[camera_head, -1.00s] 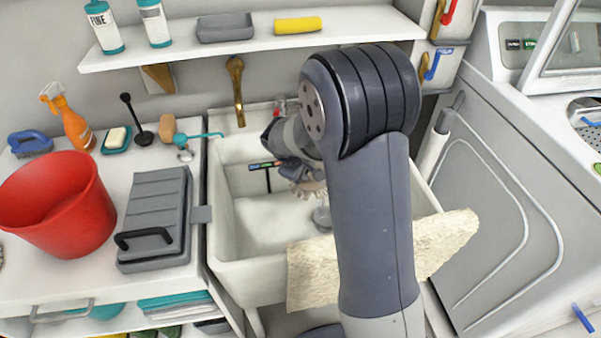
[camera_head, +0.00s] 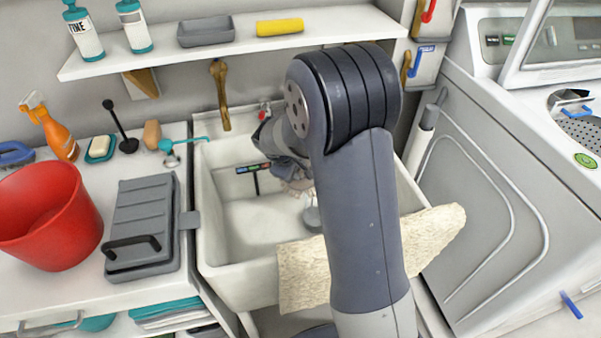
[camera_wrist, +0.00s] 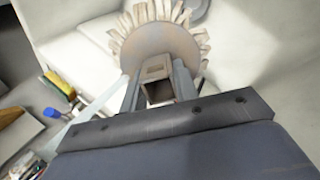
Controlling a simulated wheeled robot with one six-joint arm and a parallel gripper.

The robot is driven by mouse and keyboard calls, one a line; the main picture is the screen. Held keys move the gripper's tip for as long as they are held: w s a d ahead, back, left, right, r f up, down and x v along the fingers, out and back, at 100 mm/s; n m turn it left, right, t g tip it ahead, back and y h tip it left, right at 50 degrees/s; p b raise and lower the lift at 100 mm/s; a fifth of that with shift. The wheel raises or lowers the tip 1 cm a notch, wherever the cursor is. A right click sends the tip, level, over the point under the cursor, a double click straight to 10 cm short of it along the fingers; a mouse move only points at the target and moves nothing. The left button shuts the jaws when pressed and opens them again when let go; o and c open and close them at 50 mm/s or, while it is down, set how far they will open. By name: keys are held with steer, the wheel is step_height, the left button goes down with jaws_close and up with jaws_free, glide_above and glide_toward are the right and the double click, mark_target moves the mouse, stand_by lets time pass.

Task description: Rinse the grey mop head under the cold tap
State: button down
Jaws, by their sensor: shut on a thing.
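My gripper (camera_wrist: 158,80) is shut on the square socket of the mop head (camera_wrist: 158,45), a round disc fringed with pale beige-grey strands. In the head view the mop head (camera_head: 298,186) hangs inside the white sink (camera_head: 215,255), partly hidden by my arm. My gripper (camera_head: 288,168) is also partly hidden there. A blue lever (camera_head: 425,48) and a red lever (camera_head: 429,10) are at upper right. No running water is visible.
A cream cloth (camera_head: 300,278) drapes over the sink's front. A red bucket (camera_head: 50,215) and a grey lidded case (camera_head: 143,225) are on the left counter. A shelf (camera_head: 220,57) runs above. A white machine (camera_head: 500,190) stands at the right.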

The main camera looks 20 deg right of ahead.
steer(key=shift+s+d, duration=0.3)
steer(key=shift+d, duration=0.05)
steer(key=shift+w+a, duration=0.1)
steer(key=shift+w+a, duration=0.35)
stand_by(0.4)
steer(key=shift+s+d, duration=0.45)
steer(key=shift+a+b, duration=0.1)
steer(key=shift+b, duration=0.2)
steer(key=s+a+b, duration=0.2)
steer(key=s+a, duration=0.3)
steer(key=shift+s+a, duration=0.3)
